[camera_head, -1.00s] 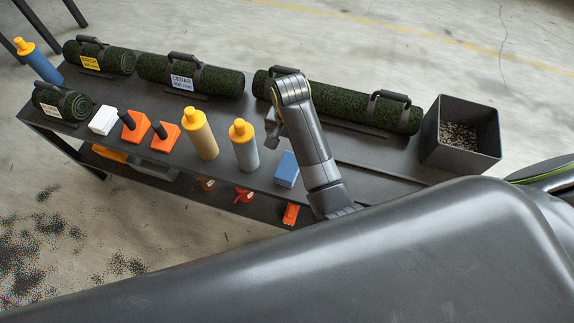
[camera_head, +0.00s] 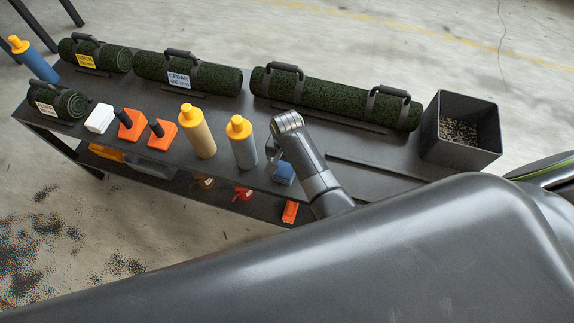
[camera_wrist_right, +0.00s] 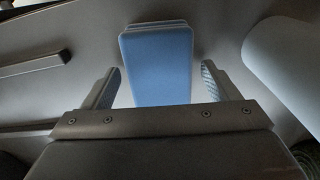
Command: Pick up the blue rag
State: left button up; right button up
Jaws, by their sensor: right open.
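The blue rag (camera_head: 284,172) is a folded, block-like blue pad on the dark bench top, near its front edge. My right arm partly covers it in the head view. In the right wrist view the rag (camera_wrist_right: 157,62) is upright in the picture, between the two fingers. My right gripper (camera_wrist_right: 158,84) is open, with a finger on each side of the rag and visible gaps to both. In the head view the right gripper (camera_head: 274,150) is low over the bench, beside the rag. The left gripper is not in view.
A grey bottle with a yellow cap (camera_head: 242,142) stands just left of the rag, and a tan bottle (camera_head: 197,132) is further left. Turf rolls (camera_head: 336,97) lie along the back. An open dark bin (camera_head: 460,132) stands at the right end.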

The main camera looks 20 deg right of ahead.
jog(key=shift+c, duration=0.3)
jog(key=c, duration=1)
jog(key=shift+r, duration=0.1)
notch_tip(320, 180, up, 18)
jog(key=p, duration=2)
